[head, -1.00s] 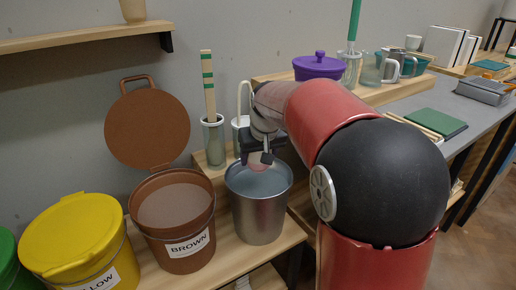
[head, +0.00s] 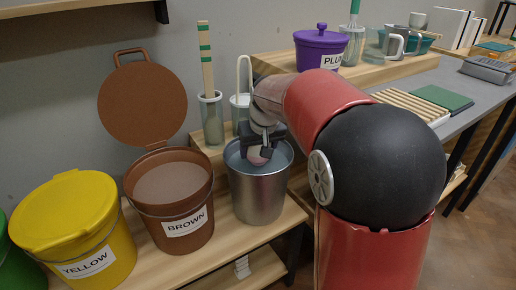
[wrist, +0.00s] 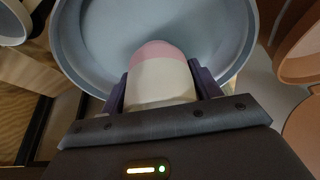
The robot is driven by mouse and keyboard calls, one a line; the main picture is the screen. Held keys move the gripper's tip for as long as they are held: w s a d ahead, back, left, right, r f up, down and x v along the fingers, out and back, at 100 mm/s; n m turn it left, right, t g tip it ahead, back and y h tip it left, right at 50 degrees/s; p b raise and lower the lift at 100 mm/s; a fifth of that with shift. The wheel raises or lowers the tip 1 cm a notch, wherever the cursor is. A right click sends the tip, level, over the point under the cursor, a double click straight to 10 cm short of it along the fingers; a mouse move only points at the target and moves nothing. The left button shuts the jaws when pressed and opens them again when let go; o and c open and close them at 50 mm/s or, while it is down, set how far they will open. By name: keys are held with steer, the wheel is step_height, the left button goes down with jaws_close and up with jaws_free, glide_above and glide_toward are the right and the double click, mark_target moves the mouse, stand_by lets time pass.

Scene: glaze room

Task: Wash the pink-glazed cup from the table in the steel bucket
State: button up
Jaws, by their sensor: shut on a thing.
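The steel bucket (head: 257,200) stands on the low wooden bench and holds bluish-grey liquid. My gripper (head: 260,150) is at the bucket's mouth, pointing down, shut on the pink-glazed cup (head: 257,158). In the wrist view my gripper (wrist: 160,88) has one dark finger on each side of the cup (wrist: 158,55). The cup's far end is pink and the part nearer me is cream. The bucket (wrist: 68,40) surrounds the cup's far end in that view. I cannot tell whether the cup touches the liquid.
An open brown bucket (head: 180,228) stands left of the steel bucket, its lid (head: 142,103) raised behind. A lidded yellow bucket (head: 75,215) is further left. Glass jars (head: 211,122) with tools stand close behind. A purple pot (head: 318,55) sits on the raised shelf.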

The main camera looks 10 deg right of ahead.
steer(key=shift+f+b, duration=1.45)
steer(key=shift+f, duration=0.55)
steer(key=shift+f, duration=0.3)
steer(key=shift+s+a, duration=0.3)
steer(key=shift+a, duration=0.65)
steer(key=shift+d, duration=0.1)
steer(key=shift+w+d, duration=0.3)
steer(key=shift+d, duration=0.6)
steer(key=shift+a, duration=0.15)
steer(key=shift+s+a, duration=0.3)
steer(key=shift+a, duration=0.55)
